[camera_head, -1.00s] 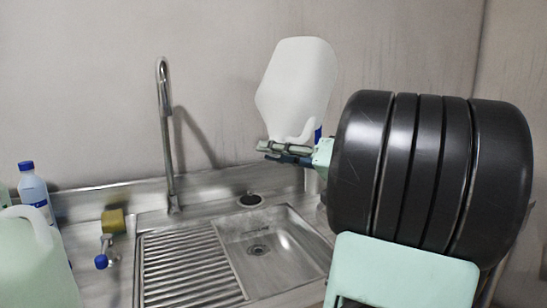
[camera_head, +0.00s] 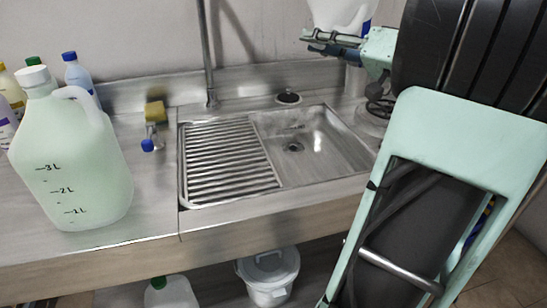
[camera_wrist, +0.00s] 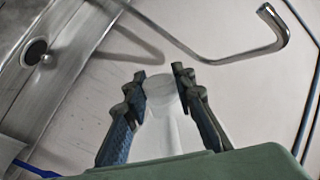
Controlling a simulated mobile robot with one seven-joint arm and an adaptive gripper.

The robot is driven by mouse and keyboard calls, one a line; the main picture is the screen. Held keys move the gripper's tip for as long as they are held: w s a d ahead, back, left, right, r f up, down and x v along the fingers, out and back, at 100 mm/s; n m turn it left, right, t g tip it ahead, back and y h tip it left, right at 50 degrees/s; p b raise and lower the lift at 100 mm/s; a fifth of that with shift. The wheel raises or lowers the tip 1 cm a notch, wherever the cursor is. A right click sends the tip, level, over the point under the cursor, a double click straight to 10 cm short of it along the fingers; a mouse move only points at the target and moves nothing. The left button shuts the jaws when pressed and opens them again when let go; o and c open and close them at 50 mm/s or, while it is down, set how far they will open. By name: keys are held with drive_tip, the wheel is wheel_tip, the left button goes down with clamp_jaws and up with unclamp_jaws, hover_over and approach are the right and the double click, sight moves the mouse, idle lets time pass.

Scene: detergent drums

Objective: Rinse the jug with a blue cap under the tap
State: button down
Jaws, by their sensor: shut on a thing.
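My gripper (camera_head: 330,42) is shut on a white translucent jug (camera_head: 338,12), whose upper part is cut off by the top edge of the head view. A blue patch (camera_head: 366,25), perhaps its cap, shows at its lower right. In the wrist view my gripper's fingers (camera_wrist: 163,80) stand either side of a pale part of the jug (camera_wrist: 165,120). The tap's upright pipe (camera_head: 206,50) rises behind the sink, left of my gripper; its bent spout (camera_wrist: 270,25) shows in the wrist view, apart from the jug. The sink basin (camera_head: 318,140) looks empty.
A large capped jug (camera_head: 75,160) with litre marks stands on the counter at left, before several bottles (camera_head: 78,75). A yellow sponge (camera_head: 155,112) lies behind a blue-knobbed valve (camera_head: 148,143). A white bucket (camera_head: 268,275) stands below. The ribbed drainboard (camera_head: 225,160) is clear.

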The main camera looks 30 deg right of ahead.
drive_tip(key=shift+n+b, duration=1.3)
drive_tip(key=shift+b, duration=1.35)
idle(2.0)
